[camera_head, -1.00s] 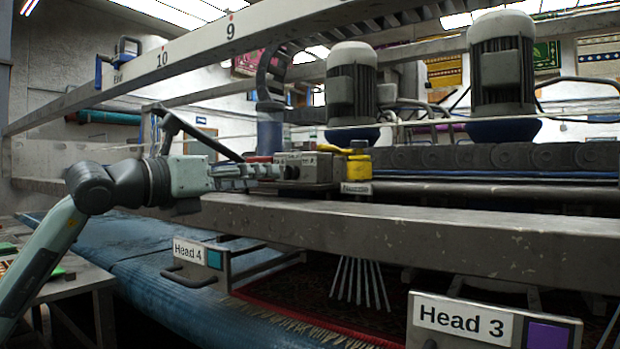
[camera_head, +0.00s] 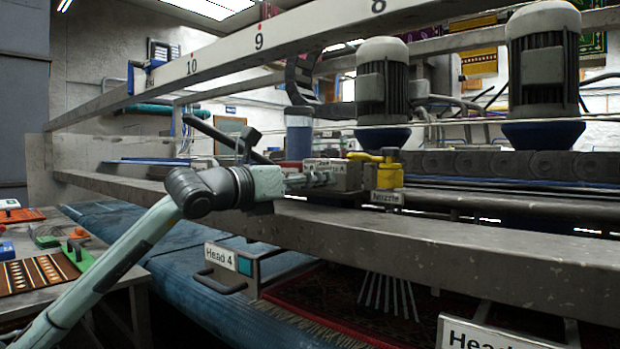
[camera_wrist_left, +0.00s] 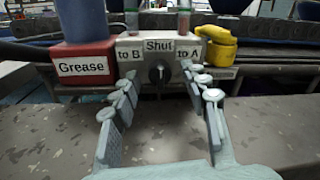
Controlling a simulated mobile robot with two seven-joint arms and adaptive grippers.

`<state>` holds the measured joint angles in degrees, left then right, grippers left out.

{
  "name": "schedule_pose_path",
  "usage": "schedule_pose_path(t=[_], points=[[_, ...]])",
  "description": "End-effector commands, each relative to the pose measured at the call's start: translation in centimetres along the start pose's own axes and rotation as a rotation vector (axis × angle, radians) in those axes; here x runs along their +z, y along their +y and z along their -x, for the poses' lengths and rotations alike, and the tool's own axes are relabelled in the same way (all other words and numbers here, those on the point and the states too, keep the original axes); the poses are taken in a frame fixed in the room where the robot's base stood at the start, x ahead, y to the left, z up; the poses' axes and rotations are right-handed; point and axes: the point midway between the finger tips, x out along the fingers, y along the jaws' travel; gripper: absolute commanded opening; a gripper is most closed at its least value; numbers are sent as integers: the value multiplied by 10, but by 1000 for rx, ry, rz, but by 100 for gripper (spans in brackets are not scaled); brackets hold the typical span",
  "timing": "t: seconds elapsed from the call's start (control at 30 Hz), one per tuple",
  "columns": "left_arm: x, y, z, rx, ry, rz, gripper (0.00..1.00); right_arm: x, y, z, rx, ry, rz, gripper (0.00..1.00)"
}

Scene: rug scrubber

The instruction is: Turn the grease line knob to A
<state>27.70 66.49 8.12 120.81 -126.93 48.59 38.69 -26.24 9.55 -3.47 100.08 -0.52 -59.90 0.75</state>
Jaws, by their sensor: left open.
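The grease line knob (camera_wrist_left: 158,74) is a small black dial on a grey box (camera_wrist_left: 130,46) in the left wrist view. The box carries the labels "to B" on the left, "Shut" at top middle and "to A" on the right. The knob appears to point up toward "Shut". My left gripper (camera_wrist_left: 160,98) is open, its fingers apart on either side below the knob, with a gap to it. In the head view the left gripper (camera_head: 308,180) faces the grey box (camera_head: 345,172); the knob is not visible there. My right gripper is not in view.
A red block labelled "Grease" (camera_wrist_left: 82,68) stands left of the box, and a yellow valve (camera_wrist_left: 216,45) stands right. A steel beam (camera_head: 430,235) runs below the gripper. A bench with tools and boards (camera_head: 75,290) stands at the left.

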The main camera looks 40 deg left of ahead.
Motion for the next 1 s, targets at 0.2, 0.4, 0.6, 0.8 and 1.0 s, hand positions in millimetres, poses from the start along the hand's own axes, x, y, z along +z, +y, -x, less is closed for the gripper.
schedule_pose_path(t=[0.2,0.4,0.6,0.8,1.0], points=[[0,0,0,0,0,0,35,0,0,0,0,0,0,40],[0,0,0,0,0,0,10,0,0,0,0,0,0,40],[0,0,0,0,0,0,0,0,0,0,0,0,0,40],[-1,0,0,0,2,-30,0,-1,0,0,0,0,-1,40],[-1,0,1,3,7,-126,0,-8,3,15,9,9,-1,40]])
